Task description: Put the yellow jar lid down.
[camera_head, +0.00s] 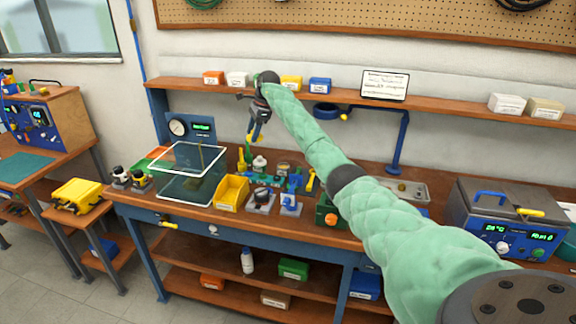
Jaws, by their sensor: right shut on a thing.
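My right arm reaches from the lower right across the bench. Its gripper (256,132) points down in the air above the back of the workbench (330,232), to the right of the dial gauge. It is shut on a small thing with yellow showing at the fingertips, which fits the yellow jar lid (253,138). The lid is mostly hidden by the fingers and too small to show its tilt. A small whitish jar-like item (259,163) stands on the bench below the gripper. My left gripper is not in view.
A clear open-topped box (186,190) and a yellow bin (231,193) stand left of several small fixtures. A shelf (430,108) with small boxes runs behind the gripper. A blue bath unit (505,222) stands at the right. My right arm covers part of the bench.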

